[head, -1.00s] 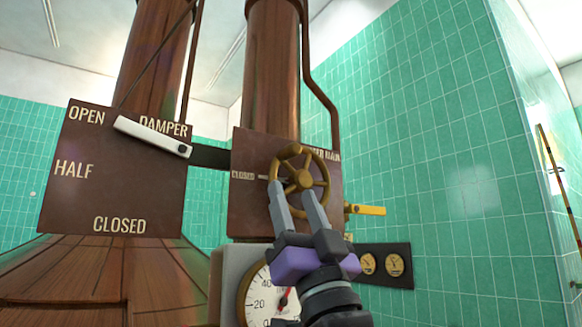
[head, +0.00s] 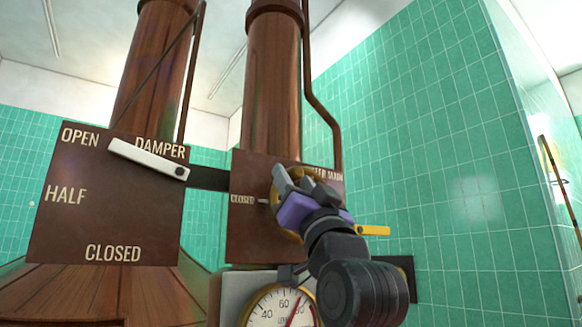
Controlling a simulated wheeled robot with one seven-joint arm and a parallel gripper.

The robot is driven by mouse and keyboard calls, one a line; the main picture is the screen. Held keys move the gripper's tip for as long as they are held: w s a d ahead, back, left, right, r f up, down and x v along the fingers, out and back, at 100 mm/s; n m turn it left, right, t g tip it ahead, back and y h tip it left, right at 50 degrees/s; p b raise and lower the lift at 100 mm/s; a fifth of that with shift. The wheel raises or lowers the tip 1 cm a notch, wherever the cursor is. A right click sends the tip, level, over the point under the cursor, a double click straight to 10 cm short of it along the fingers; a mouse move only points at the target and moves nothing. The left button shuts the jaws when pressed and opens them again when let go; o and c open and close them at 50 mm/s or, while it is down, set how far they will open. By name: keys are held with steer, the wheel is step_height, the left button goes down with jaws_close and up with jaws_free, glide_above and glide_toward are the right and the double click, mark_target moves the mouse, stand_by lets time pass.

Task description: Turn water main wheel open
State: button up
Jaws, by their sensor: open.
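The brass water main wheel (head: 273,208) is on a dark brown plate (head: 246,235) in front of the right copper column. The plate reads "CLOSED" at left, and a partly covered label at upper right ends in "MAIN". My gripper (head: 293,176) is open and lies in front of the wheel, its grey fingers over the upper part of the rim. Its purple and dark body hides most of the wheel, including hub and spokes. I cannot tell whether the fingers touch the rim or straddle it.
A damper plate (head: 105,215) at left bears a white lever (head: 148,159) near "OPEN". A yellow handle (head: 373,230) sticks out right of the wheel. A round gauge (head: 268,308) is below, partly behind my arm. A green tiled wall (head: 440,150) stands at right.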

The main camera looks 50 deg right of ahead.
steer(key=shift+p+x, duration=0.35)
steer(key=shift+x, duration=0.85)
jaws_close()
stand_by(0.6)
